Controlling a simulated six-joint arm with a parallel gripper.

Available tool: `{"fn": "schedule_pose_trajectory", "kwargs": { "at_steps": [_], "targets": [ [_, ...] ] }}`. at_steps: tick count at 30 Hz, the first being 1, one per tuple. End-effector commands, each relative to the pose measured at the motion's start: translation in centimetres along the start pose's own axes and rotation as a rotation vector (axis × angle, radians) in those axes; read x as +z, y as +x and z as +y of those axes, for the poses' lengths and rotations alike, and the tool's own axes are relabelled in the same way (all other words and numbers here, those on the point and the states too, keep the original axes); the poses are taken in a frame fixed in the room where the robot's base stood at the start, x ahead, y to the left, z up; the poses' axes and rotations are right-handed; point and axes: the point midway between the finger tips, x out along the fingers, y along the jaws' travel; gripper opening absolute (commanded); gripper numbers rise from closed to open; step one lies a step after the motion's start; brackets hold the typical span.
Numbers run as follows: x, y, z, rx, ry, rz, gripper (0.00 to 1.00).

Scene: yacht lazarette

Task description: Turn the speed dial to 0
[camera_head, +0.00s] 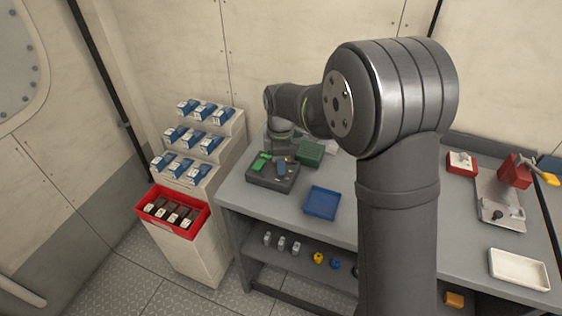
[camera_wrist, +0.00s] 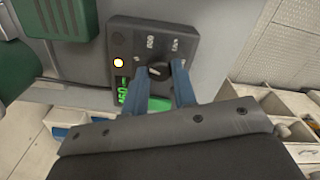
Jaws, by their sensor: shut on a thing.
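In the wrist view, the speed dial (camera_wrist: 159,71) is a round black knob on a dark panel (camera_wrist: 118,42) with small printed marks around it. My gripper (camera_wrist: 160,75) has its two blue-grey fingers shut on the dial, one on each side. I cannot tell the dial's exact setting. A lit yellow-white lamp (camera_wrist: 118,63) and bright green display digits (camera_wrist: 122,92) sit beside the dial; the fingers partly hide the display, and I cannot read it surely. In the head view, the dark grey device (camera_head: 268,183) sits at the bench's left end under my gripper; its dial is not clear there.
A green box (camera_head: 310,152) stands close behind the device, and a blue tray (camera_head: 322,203) lies to its right. A stepped rack (camera_head: 222,153) of blue-and-white boxes and a red bin (camera_head: 152,197) stand left of the bench. A white tray (camera_head: 518,270) lies far right.

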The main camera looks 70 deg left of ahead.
Motion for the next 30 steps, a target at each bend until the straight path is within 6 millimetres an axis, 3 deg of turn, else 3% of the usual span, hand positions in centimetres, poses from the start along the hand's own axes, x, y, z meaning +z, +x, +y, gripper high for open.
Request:
{"fn": "schedule_pose_trajectory", "kwargs": {
  "at_steps": [15,30],
  "targets": [
    [0.0,-0.06,0.03,0.001,-0.332,0.0,0.02],
    [0.0,-0.07,0.04,0.002,-0.394,0.0,0.02]
  ]
}}
